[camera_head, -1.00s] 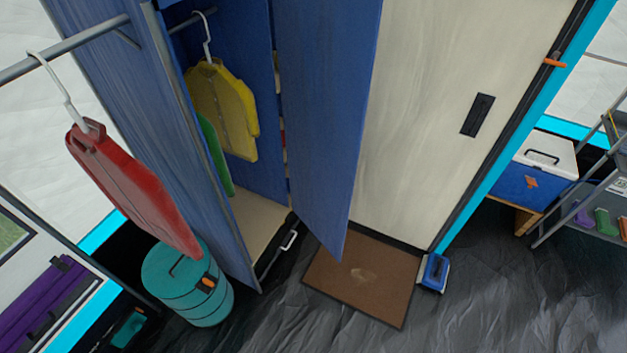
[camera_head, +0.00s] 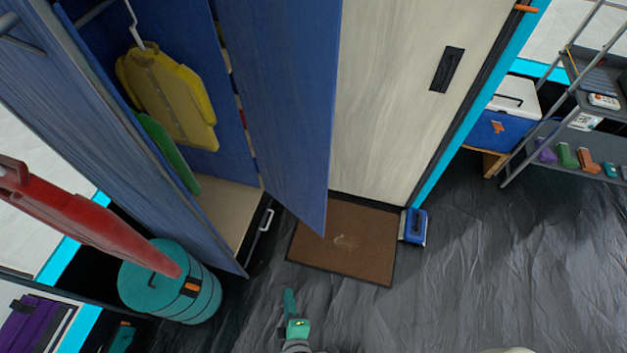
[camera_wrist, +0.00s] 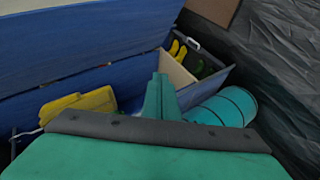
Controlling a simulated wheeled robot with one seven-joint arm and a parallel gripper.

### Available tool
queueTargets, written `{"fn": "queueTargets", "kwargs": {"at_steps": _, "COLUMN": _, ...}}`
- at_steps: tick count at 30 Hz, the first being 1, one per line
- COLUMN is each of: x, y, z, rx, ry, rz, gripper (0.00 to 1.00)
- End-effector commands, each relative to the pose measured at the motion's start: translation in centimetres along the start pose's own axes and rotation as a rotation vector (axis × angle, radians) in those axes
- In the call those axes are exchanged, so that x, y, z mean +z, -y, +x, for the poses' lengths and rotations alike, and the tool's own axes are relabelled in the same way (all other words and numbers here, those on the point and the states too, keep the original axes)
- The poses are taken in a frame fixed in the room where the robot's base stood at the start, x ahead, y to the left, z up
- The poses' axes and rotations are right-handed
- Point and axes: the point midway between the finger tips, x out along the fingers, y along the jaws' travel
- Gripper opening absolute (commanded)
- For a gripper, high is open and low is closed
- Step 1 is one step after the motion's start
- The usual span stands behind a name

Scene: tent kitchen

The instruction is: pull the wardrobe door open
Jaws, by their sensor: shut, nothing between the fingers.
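The blue wardrobe stands at the left in the head view. Its blue door (camera_head: 285,100) stands wide open to the right of the opening. Inside hang a yellow jacket (camera_head: 172,98) and a green garment (camera_head: 165,150) above a pale floor panel (camera_head: 225,210). My teal gripper (camera_head: 289,298) is low in the picture, apart from the door, with its fingers together and nothing held. In the wrist view my gripper (camera_wrist: 160,88) points towards the wardrobe's lower end, where yellow boots (camera_wrist: 178,50) show. The door's handle cannot be made out.
A brown mat (camera_head: 345,240) lies before the cream door (camera_head: 410,100). A blue-and-white cooler (camera_head: 500,125) and shelves (camera_head: 590,150) stand at right. The dark floor in front is open.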

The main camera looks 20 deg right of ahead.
Motion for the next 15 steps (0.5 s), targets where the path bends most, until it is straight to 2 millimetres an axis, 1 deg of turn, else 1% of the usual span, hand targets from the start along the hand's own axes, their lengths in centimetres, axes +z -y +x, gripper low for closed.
{"fn": "queueTargets", "kwargs": {"at_steps": 1, "x": 0.0, "y": -0.2, "z": 2.1, "rx": 0.004, "ry": 0.038, "rz": -0.123, "gripper": 0.00}}
{"fn": "queueTargets", "kwargs": {"at_steps": 3, "x": 0.6, "y": -0.7, "z": 4.4, "rx": 0.003, "ry": 0.109, "rz": -0.301, "gripper": 0.00}}
{"fn": "queueTargets", "kwargs": {"at_steps": 5, "x": 1.0, "y": -1.5, "z": 6.3, "rx": 0.003, "ry": 0.175, "rz": -0.447, "gripper": 0.00}}
{"fn": "queueTargets", "kwargs": {"at_steps": 6, "x": 1.2, "y": -2.2, "z": 7.4, "rx": 0.004, "ry": 0.223, "rz": -0.542, "gripper": 0.00}}
{"fn": "queueTargets", "kwargs": {"at_steps": 8, "x": 1.4, "y": -3.5, "z": 8.9, "rx": 0.003, "ry": 0.298, "rz": -0.679, "gripper": 0.00}}
{"fn": "queueTargets", "kwargs": {"at_steps": 9, "x": 1.5, "y": -4.5, "z": 9.8, "rx": 0.003, "ry": 0.352, "rz": -0.766, "gripper": 0.00}}
{"fn": "queueTargets", "kwargs": {"at_steps": 11, "x": 1.3, "y": -6.3, "z": 10.9, "rx": 0.001, "ry": 0.436, "rz": -0.889, "gripper": 0.00}}
{"fn": "queueTargets", "kwargs": {"at_steps": 12, "x": 1.1, "y": -7.5, "z": 11.6, "rx": -0.002, "ry": 0.496, "rz": -0.968, "gripper": 0.00}}
{"fn": "queueTargets", "kwargs": {"at_steps": 14, "x": 0.6, "y": -9.6, "z": 12.2, "rx": -0.007, "ry": 0.588, "rz": -1.077, "gripper": 0.00}}
{"fn": "queueTargets", "kwargs": {"at_steps": 15, "x": 0.2, "y": -11.1, "z": 12.5, "rx": -0.012, "ry": 0.653, "rz": -1.142, "gripper": 0.00}}
